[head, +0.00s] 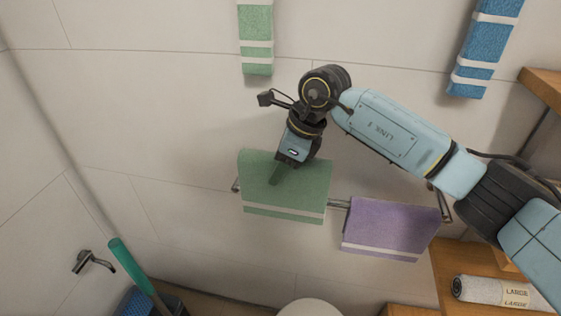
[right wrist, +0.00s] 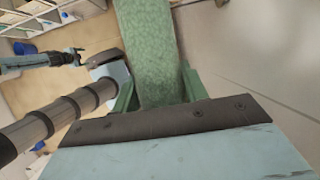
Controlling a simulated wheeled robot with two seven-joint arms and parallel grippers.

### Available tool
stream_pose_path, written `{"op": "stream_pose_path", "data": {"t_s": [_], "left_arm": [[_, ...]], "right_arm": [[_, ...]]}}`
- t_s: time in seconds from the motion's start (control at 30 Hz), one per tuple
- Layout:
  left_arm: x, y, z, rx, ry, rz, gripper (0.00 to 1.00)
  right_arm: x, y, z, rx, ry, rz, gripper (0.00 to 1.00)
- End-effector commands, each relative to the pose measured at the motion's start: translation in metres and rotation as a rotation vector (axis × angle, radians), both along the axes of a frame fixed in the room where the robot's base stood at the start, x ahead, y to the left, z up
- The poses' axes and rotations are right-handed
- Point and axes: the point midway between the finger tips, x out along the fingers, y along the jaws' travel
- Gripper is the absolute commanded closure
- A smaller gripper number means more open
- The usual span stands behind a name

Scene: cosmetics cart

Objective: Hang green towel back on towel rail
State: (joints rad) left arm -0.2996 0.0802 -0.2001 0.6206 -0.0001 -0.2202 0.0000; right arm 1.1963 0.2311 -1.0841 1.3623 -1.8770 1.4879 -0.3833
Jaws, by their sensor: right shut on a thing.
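The green towel (head: 288,205) with a pale stripe near its lower edge hangs from my right gripper (head: 278,176) in the head view. Its top edge is above the line of the towel rail (head: 339,203) and its lower part covers the rail's left stretch. I cannot tell whether it touches the rail. My right gripper is shut on the towel near its upper middle. In the right wrist view the towel (right wrist: 148,50) runs away between the two green fingers. An arm at the left of that view seems to be my left one; its jaws are too small to read.
A purple towel (head: 388,228) hangs on the right part of the rail. A light green towel (head: 256,38) and a blue towel (head: 484,48) hang higher. A rolled white towel (head: 490,291) lies on a wooden shelf. A teal handle (head: 132,265) stands lower left.

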Motion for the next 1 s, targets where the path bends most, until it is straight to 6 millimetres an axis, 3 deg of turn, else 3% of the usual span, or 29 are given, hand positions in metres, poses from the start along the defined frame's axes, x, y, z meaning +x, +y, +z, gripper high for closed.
{"op": "stream_pose_path", "data": {"t_s": [0.67, 1.0], "left_arm": [[0.000, -0.001, -0.057, -0.001, 0.000, -0.001, 0.31], [-0.003, 0.024, -0.069, 0.031, 0.007, -0.013, 0.31]], "right_arm": [[0.000, 0.000, -0.071, 0.001, -0.001, -0.001, 0.96], [0.000, 0.000, -0.087, 0.001, -0.001, 0.000, 0.96]]}}
